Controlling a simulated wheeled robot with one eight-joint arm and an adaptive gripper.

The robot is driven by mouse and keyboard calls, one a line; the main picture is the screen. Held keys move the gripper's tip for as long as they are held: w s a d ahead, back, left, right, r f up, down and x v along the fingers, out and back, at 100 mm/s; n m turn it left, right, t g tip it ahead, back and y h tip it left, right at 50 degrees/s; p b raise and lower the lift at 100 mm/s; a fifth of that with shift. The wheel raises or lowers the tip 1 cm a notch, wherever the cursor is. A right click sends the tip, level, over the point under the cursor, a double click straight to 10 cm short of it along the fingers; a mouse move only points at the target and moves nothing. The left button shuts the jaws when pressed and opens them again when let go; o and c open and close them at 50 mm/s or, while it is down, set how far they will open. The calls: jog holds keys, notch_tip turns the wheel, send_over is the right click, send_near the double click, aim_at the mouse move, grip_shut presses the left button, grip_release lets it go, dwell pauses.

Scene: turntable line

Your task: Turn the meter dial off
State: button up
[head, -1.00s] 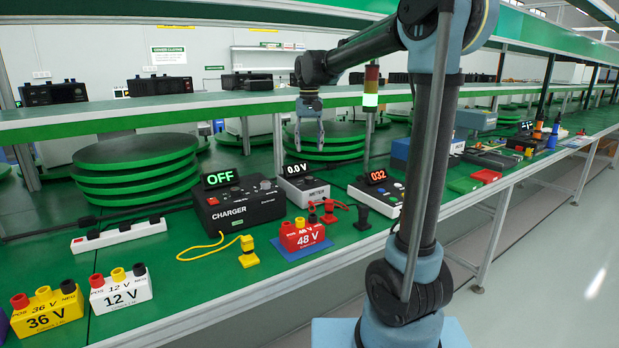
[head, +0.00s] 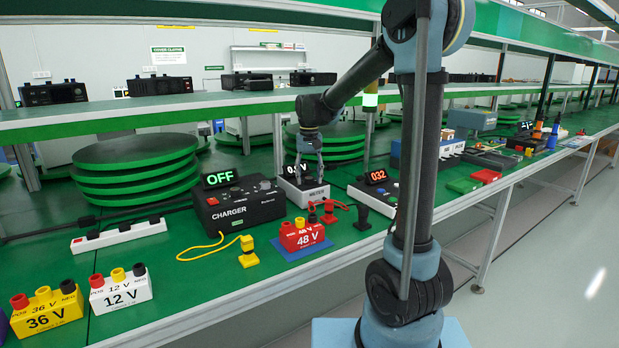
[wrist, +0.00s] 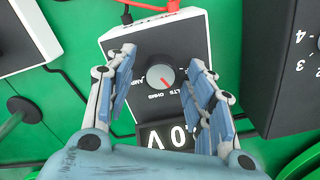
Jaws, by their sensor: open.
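The meter (head: 304,194) is a white box with a black top and a small display, standing on the green bench between the charger and a box reading 032. In the wrist view the meter (wrist: 196,27) shows its light grey dial (wrist: 160,76) with a red pointer mark, among the labels VOLTS, OHMS and AMP. The display (wrist: 168,136) reads 0 V in part; the rest is hidden. My gripper (head: 309,175) is pointed down over the meter. In the wrist view my gripper (wrist: 158,100) is open, one finger on each side of the dial, apart from it.
The black charger (head: 240,203) with its OFF display stands close on the left. The red 48 V battery (head: 302,236) and a red lead (head: 333,206) lie in front. The white box (head: 376,196) stands at right. A shelf runs above and behind.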

jog(key=c, duration=1.1)
jog(key=shift+n, duration=0.4)
jog(key=n, duration=0.4)
jog(key=shift+n, duration=0.3)
jog(key=n, duration=0.4)
jog(key=shift+w+n, duration=0.1)
jog(key=shift+n, duration=0.2)
jog(key=o, duration=1.1)
